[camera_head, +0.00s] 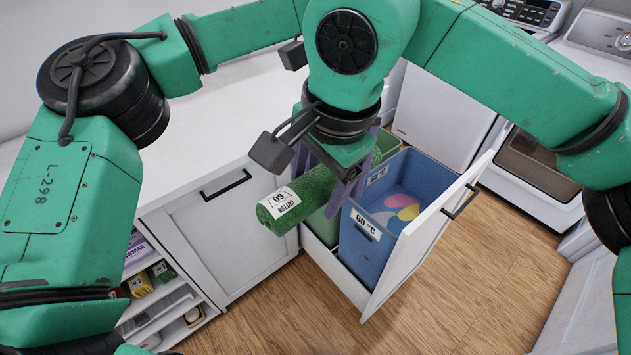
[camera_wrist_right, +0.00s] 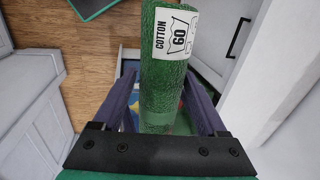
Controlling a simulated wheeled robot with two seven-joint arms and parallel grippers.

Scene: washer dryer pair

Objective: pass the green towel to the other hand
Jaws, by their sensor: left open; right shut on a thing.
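The green towel (camera_head: 300,196) is rolled up, with a white "COTTON 60" label near one end. My right gripper (camera_head: 328,182) is shut on it, its purple fingers on either side of the roll, and holds it in the air in front of the cabinet. In the right wrist view the towel (camera_wrist_right: 162,82) lies between the two fingers of the gripper (camera_wrist_right: 162,85), its labelled end sticking out beyond them. My left arm comes in from the left, but its gripper does not show; the area behind my right wrist is hidden.
A pulled-out drawer (camera_head: 431,228) holds a blue "60 °C" bin (camera_head: 358,246) with colourful items in it and a green bin beside it. A white counter (camera_head: 215,120) with open shelves stands left. White appliances (camera_head: 440,115) stand at the back right. The wooden floor (camera_head: 450,300) is clear.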

